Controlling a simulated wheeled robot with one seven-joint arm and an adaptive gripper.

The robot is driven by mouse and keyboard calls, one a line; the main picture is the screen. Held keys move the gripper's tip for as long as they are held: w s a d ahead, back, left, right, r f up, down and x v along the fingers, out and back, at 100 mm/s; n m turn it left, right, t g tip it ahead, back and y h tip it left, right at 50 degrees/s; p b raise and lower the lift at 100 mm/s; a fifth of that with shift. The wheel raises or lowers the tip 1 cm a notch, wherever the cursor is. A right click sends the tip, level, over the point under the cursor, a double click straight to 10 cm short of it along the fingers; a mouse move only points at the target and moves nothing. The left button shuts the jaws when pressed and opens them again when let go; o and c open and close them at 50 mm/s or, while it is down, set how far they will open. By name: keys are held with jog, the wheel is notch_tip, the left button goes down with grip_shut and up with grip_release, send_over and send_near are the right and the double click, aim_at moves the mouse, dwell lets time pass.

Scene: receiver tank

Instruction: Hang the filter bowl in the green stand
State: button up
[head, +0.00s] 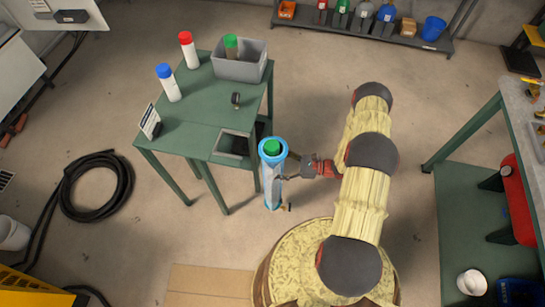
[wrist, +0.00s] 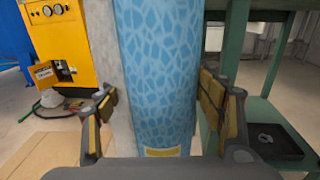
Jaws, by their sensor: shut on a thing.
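The filter bowl (head: 269,190) is a tall blue cylinder, upright in the head view, with a green round top inside its light-blue rim. My gripper (head: 284,172) holds it from the right. In the wrist view the bowl's blue patterned wall (wrist: 158,70) stands between the two fingers of my gripper (wrist: 165,115). A yellow label shows low on the bowl. The green stand (head: 183,133) is table-like and lies left of the bowl. A square opening (head: 235,145) is in its near right part, close to the bowl. The bowl is outside the opening, beside the stand's edge.
On the stand are a blue-capped bottle (head: 168,84), a red-capped bottle (head: 188,50), a grey bin (head: 240,66) holding a green-topped cylinder, a small dark item (head: 236,99) and a tilted sign (head: 150,122). A black hose (head: 97,187) lies on the floor at left. A workbench (head: 480,125) stands right.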

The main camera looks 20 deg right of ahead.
jog(key=shift+w+x, duration=0.15)
jog(key=shift+x, duration=1.05)
jog(key=shift+w+x, duration=0.2)
jog(key=shift+x, duration=1.05)
jog(key=shift+d, duration=0.25)
